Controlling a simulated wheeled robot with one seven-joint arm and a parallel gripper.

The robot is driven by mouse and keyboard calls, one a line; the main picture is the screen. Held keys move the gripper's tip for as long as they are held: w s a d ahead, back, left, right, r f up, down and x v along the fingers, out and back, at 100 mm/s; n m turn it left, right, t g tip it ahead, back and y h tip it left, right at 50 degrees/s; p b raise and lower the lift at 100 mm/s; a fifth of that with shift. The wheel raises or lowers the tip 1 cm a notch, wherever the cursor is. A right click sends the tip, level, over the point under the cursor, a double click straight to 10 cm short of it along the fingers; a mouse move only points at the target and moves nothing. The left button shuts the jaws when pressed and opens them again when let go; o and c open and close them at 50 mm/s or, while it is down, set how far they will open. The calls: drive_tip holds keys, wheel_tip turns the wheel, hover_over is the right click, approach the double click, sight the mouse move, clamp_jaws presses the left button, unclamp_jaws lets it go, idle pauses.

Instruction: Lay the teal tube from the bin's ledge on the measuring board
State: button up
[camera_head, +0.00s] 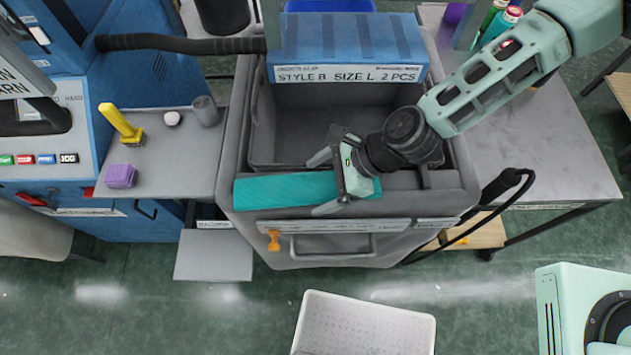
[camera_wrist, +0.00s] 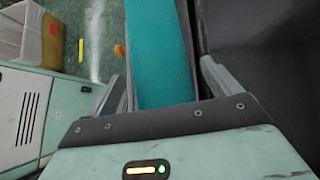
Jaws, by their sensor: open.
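The teal tube (camera_head: 285,189) lies flat and lengthwise along the front ledge of the grey bin (camera_head: 345,228). My gripper (camera_head: 321,184) is open over the tube's right part, with one finger toward the bin's inside and the other toward its front. In the wrist view the tube (camera_wrist: 158,50) runs between the two spread fingers of my gripper (camera_wrist: 160,88), and gaps show beside it. I cannot make out for sure which surface is the measuring board.
A blue box labelled "STYLE B SIZE L 2 PCS" (camera_head: 345,45) sits at the bin's back. A grey side table (camera_head: 180,165) at left bears a yellow piece (camera_head: 120,124) and a purple block (camera_head: 121,176). A low grey plate (camera_head: 213,257) and a white tray (camera_head: 365,325) are in front.

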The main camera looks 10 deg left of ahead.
drive_tip(key=c, duration=1.1)
drive_tip(key=shift+o, duration=0.2)
